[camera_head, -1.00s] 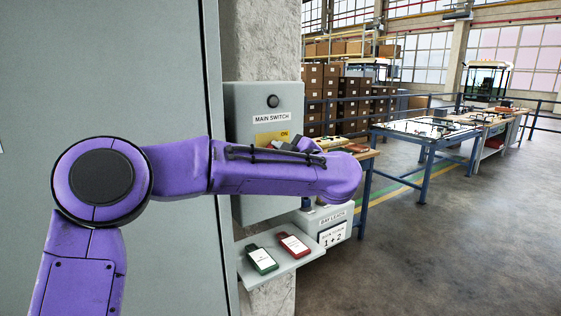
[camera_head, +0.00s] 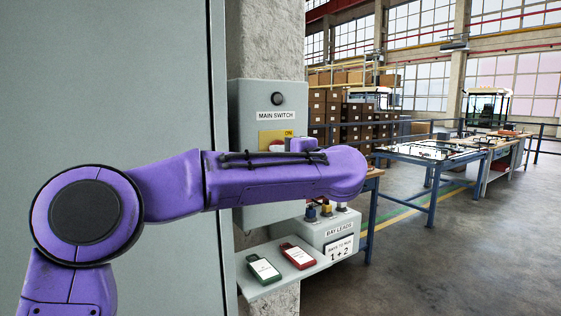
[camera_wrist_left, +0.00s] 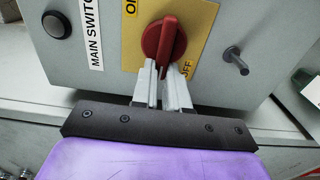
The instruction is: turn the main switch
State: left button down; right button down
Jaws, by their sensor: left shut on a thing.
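The main switch is a red rotary knob (camera_wrist_left: 164,42) on a yellow plate (camera_wrist_left: 200,22), marked ON and OFF, on a grey box. In the left wrist view my left gripper (camera_wrist_left: 162,76) has its two grey fingers at the lower end of the knob's raised handle, shut on it. The handle stands nearly upright in that picture, with the OFF mark at its lower right. My right gripper is not in view.
The grey switch box (camera_head: 262,98) carries a black button (camera_head: 276,98). Below, a shelf (camera_head: 254,291) holds a green device (camera_head: 264,269) and a red device (camera_head: 297,254). A bay leads box (camera_head: 318,234) sits beside it. Blue-legged tables stand behind at the right; the floor there is open.

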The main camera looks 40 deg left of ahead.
pick_arm(q)
jog(key=shift+f, duration=0.15)
dwell(0.3)
jog(key=c, duration=1.1)
grip_release()
jog(key=shift+s, duration=0.1)
jog(key=shift+c, duration=0.2)
jog(key=b+v, duration=0.2)
jog(key=v, duration=0.8)
jog(key=shift+d, duration=0.3)
